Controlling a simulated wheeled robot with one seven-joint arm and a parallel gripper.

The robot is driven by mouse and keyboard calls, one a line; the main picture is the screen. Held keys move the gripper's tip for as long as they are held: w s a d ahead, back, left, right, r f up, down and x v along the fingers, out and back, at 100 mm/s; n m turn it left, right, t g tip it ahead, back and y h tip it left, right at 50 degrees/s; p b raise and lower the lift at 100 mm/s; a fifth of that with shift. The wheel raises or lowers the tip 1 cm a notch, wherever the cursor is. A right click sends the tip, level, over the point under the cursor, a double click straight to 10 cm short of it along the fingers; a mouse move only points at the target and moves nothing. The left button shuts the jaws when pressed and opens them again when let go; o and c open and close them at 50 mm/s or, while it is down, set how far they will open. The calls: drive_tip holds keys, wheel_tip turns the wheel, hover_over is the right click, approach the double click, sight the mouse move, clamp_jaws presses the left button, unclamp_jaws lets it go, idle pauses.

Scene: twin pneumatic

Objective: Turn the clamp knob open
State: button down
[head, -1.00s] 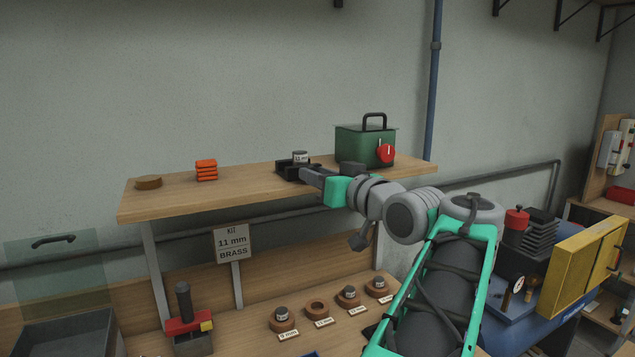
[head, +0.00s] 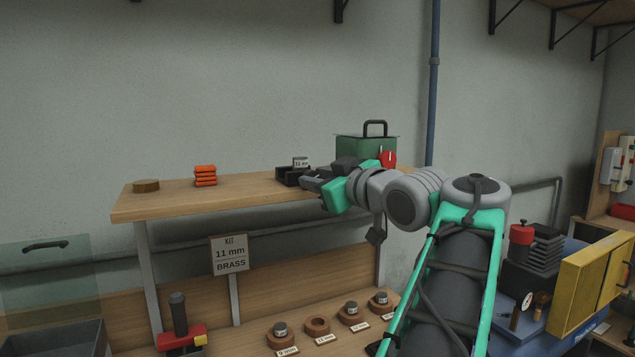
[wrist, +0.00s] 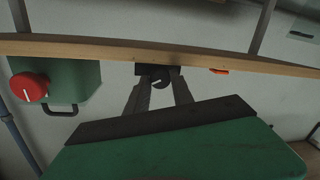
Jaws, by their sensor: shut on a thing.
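The clamp is a black block (head: 288,175) on the front edge of the wooden shelf, with a grey cylinder (head: 300,162) bearing a small label standing in it. In the wrist view its round dark knob (wrist: 161,74), with a white pointer line lying aslant, faces my gripper. My gripper (wrist: 160,88) has its two grey fingers on either side of this knob, shut on it. In the head view my gripper (head: 312,184) is at the front of the block and hides the knob.
A green box (head: 360,148) with a red knob (head: 388,160) stands to the right on the shelf (head: 240,195), behind my wrist. Orange stacked pieces (head: 205,176) and a brown disc (head: 146,186) lie to the left. A kit sign (head: 229,254) stands below.

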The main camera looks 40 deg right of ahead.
drive_tip(key=c, duration=1.1)
unclamp_jaws()
drive_tip(key=shift+s, duration=0.1)
drive_tip(key=s+a, duration=0.1)
drive_tip(key=s, duration=0.6)
drive_tip(key=shift+s+a+r, duration=0.15)
drive_tip(key=shift+s+r, duration=0.1)
